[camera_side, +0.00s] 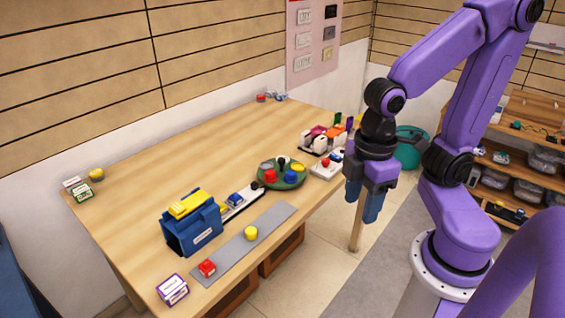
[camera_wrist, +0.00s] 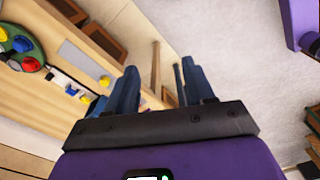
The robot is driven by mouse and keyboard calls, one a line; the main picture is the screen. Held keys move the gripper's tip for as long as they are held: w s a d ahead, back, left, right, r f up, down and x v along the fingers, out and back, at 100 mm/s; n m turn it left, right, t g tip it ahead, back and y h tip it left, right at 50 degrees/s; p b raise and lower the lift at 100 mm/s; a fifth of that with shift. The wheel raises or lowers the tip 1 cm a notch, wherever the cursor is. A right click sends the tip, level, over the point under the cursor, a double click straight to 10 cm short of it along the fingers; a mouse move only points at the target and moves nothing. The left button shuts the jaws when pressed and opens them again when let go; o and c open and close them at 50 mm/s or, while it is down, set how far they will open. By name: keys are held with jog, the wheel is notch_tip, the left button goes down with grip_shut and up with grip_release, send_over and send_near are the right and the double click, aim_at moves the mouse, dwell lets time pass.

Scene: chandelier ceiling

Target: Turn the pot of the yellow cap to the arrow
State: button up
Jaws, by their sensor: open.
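A round green board (camera_side: 262,182) on the table carries several small knobs. A yellow cap (camera_side: 298,167) is at its far right, near a red cap (camera_side: 270,176) and a blue cap (camera_side: 290,177). Another round yellow piece (camera_side: 250,232) sits on a grey strip. The green board (camera_wrist: 38,48) shows at the left edge of the wrist view, with blue and red caps. No arrow can be made out. My gripper (camera_side: 363,205) hangs right of the table's edge, fingers down, apart from everything. In the wrist view its fingers (camera_wrist: 160,78) are spread and empty.
A blue box (camera_side: 192,234) with a yellow top stands left of the board. White and coloured items (camera_side: 320,141) stand right of the board. The table's back middle is clear.

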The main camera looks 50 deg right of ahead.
jog(key=w+a+r+m, duration=0.2)
jog(key=w, duration=1.1)
jog(key=m, duration=0.6)
send_over(281, 159)
notch_tip(281, 159, down, 4)
notch_tip(281, 159, down, 17)
jog(key=shift+r, duration=0.2)
grip_shut()
